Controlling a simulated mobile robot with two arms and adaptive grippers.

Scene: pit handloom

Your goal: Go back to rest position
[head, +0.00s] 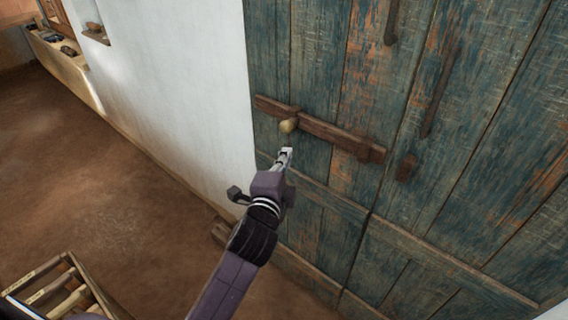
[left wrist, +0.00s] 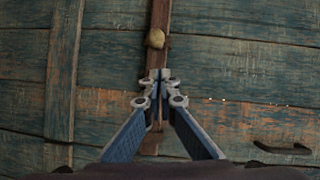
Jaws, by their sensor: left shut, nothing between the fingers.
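My left gripper (head: 286,152) is shut and empty, just in front of the weathered blue-green wooden door (head: 320,60). Its fingertips are a little below a pale rounded knob (head: 288,126) on a brown wooden bar (head: 335,134) that lies across the door planks. In the left wrist view the shut fingers (left wrist: 160,75) point toward the knob (left wrist: 156,38), with a gap between them and it. The bar (left wrist: 160,15) runs behind the fingers there. My right gripper is not in view.
A white wall (head: 190,80) stands left of the door. A wooden slatted frame (head: 55,290) is on the earthen floor at lower left. A ledge with small objects (head: 65,60) is at far upper left. The brown floor (head: 100,190) between is clear.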

